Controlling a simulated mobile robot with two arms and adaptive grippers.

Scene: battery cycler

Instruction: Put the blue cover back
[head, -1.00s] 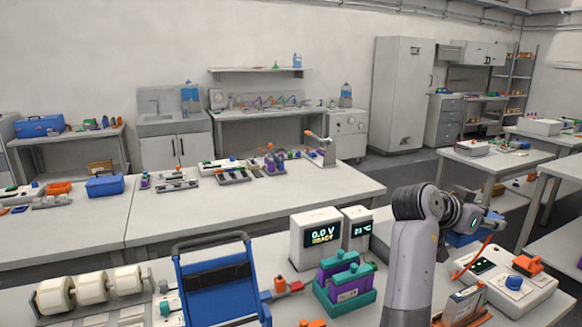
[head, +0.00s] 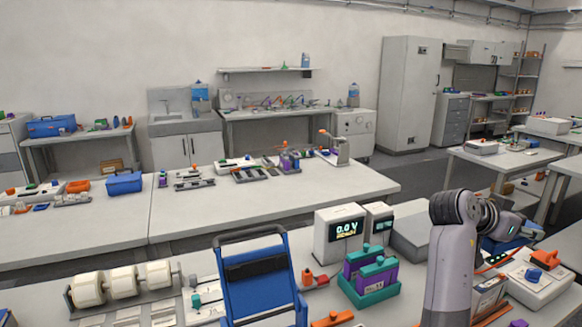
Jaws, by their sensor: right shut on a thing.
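My right gripper (head: 512,230) is above the right end of the near bench, with my arm in front of part of it. It is shut on a blue piece (head: 497,244) that looks like the blue cover. Most of this piece is hidden behind my arm and gripper. A white control box (head: 528,288) with an orange part and a blue knob lies just below and right of the gripper. I cannot tell whether the blue piece touches anything. My left gripper is not in view.
A white meter (head: 338,238) reading 0.0 V and a teal and purple battery holder (head: 372,290) stand left of my right arm. A blue panel with a dark handle (head: 262,285) stands nearer. A roller unit (head: 122,285) is at the left. The bench behind has bare stretches.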

